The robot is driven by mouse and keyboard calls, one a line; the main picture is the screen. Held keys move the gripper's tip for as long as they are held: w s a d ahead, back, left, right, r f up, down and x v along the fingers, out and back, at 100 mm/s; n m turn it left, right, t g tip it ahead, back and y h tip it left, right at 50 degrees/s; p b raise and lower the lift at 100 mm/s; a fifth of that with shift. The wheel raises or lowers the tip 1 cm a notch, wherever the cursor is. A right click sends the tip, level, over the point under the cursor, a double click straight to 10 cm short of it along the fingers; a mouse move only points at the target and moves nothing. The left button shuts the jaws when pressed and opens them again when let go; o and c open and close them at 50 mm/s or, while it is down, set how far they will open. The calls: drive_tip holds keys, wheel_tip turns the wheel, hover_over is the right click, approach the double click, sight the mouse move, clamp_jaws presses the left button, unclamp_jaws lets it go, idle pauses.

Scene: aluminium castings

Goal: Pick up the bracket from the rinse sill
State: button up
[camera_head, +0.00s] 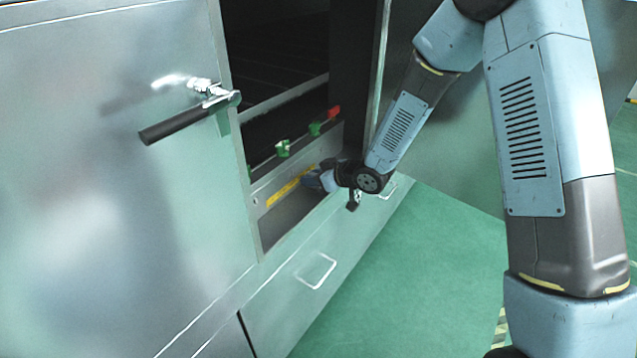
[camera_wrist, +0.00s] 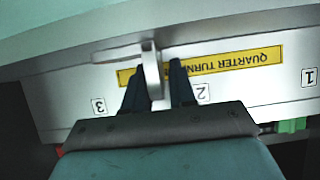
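The bracket (camera_wrist: 151,66) is a pale grey metal piece with a narrow upright bar and an arm reaching left at its top, seen in the wrist view. It stands in front of the sill (camera_wrist: 75,92), near the mark 2. My gripper (camera_wrist: 158,74) has its two dark fingers on either side of the bar. The left finger is close against it or touching. A narrow gap shows between the bar and the right finger. In the head view my gripper (camera_head: 318,180) reaches into the opening low over the sill (camera_head: 278,222); its fingertips and the bracket cannot be made out there.
A yellow "QUARTER TURN" label (camera_wrist: 240,60) runs along the sill, with marks 3 and 1 at its sides. Green fittings (camera_head: 283,148) and a red one (camera_head: 333,112) line the rail behind. A door with a black handle (camera_head: 185,122) stands left. Green floor lies clear at right.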

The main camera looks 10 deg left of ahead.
clamp_jaws()
